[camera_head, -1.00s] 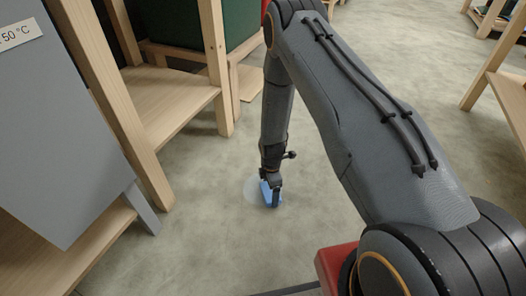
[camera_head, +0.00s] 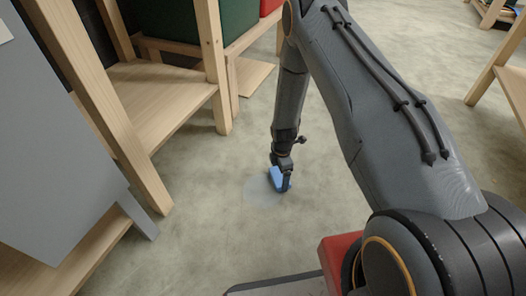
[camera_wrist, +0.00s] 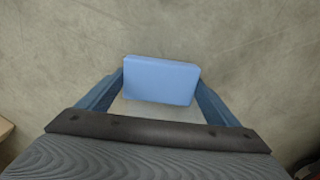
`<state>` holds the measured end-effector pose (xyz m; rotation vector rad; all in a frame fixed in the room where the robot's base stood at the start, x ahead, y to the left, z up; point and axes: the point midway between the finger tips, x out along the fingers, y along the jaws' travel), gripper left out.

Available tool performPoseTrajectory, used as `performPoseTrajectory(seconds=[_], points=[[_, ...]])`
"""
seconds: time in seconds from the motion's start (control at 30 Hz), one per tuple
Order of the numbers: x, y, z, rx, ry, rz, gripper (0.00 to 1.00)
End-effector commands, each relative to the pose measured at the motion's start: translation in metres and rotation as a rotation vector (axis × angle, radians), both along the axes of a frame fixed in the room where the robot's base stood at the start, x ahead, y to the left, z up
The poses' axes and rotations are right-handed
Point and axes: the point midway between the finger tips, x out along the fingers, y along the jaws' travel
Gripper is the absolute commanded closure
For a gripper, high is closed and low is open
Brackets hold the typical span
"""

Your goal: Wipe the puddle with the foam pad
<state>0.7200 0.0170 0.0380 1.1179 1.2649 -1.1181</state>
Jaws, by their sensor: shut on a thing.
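My gripper (camera_head: 281,178) reaches down to the floor and is shut on the blue foam pad (camera_head: 274,178). In the wrist view the pad (camera_wrist: 160,79) is a light blue block between the two blue fingers of my gripper (camera_wrist: 160,88). The puddle (camera_head: 261,192) is a pale round patch on the floor. The pad is over its upper right edge in the head view; I cannot tell whether it touches the floor.
A wooden rack (camera_head: 165,92) with a green bin (camera_head: 195,20) stands at the left, beside a grey panel (camera_head: 55,130). Another wooden frame (camera_head: 505,85) is at the right. The grey-green floor (camera_head: 190,235) around the puddle is clear.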

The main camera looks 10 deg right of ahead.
Motion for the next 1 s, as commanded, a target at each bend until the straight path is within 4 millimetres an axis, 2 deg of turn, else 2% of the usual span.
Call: performPoseTrajectory(seconds=[0.1,0.17,0.2,0.7,1.0], points=[[0.002,-0.003,0.001,0.000,0.000,0.004,0.36],[0.001,-0.002,0.007,0.000,0.000,0.006,0.36],[0.002,-0.001,0.021,0.000,-0.003,0.007,0.36],[0.001,0.005,0.064,0.000,0.000,0.014,0.36],[0.001,0.006,0.080,0.000,0.000,0.016,0.36]])
